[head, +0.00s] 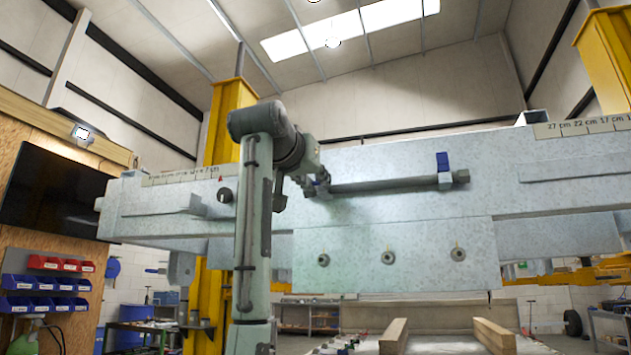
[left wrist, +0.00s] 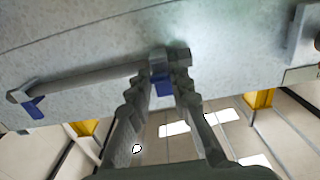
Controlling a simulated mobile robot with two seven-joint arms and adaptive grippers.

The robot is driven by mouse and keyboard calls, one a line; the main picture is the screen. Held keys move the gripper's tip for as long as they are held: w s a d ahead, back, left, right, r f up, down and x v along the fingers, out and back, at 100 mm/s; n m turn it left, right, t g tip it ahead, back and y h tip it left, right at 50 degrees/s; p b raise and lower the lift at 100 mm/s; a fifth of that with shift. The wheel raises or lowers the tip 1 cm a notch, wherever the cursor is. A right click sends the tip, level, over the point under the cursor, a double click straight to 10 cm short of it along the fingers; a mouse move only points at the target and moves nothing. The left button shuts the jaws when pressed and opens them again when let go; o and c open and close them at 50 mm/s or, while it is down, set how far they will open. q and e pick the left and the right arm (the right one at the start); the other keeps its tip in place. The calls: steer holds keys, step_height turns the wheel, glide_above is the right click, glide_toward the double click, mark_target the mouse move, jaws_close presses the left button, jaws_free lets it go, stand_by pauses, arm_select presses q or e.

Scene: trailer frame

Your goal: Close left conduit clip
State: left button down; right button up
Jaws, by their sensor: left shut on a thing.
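The grey conduit (head: 385,186) runs level along the galvanized frame beam. The left conduit clip is at its left end, mostly hidden in the head view by my left gripper (head: 318,184). In the left wrist view, my left gripper (left wrist: 163,84) has its fingers close together around the clip's blue part (left wrist: 161,88), which shows between them beside the grey clip body (left wrist: 178,57). The right clip (head: 444,170) has a blue flap standing up above the conduit; it also shows in the left wrist view (left wrist: 35,107). I cannot tell how far the left clip is closed. My right gripper is out of view.
The frame beam (head: 540,165) spans the view, with a lower plate (head: 400,280) carrying several round fittings. Yellow posts (head: 229,125) stand behind. Blue and red bins (head: 45,284) and a dark screen (head: 52,194) are at left. Space above the beam is open.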

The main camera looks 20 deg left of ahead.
arm_select(q)
step_height(320, 180, up, 3)
steer(key=g, duration=0.5)
steer(key=shift+f, duration=0.2)
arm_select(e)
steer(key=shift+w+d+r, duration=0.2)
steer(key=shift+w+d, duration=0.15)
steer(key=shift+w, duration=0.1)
arm_select(q)
steer(key=shift+g, duration=0.3)
steer(key=shift+w, duration=0.1)
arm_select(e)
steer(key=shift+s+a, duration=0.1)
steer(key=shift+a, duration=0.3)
arm_select(q)
steer(key=c, duration=1.4)
jaws_free()
steer(key=shift+f, duration=0.1)
steer(key=v, duration=1.2)
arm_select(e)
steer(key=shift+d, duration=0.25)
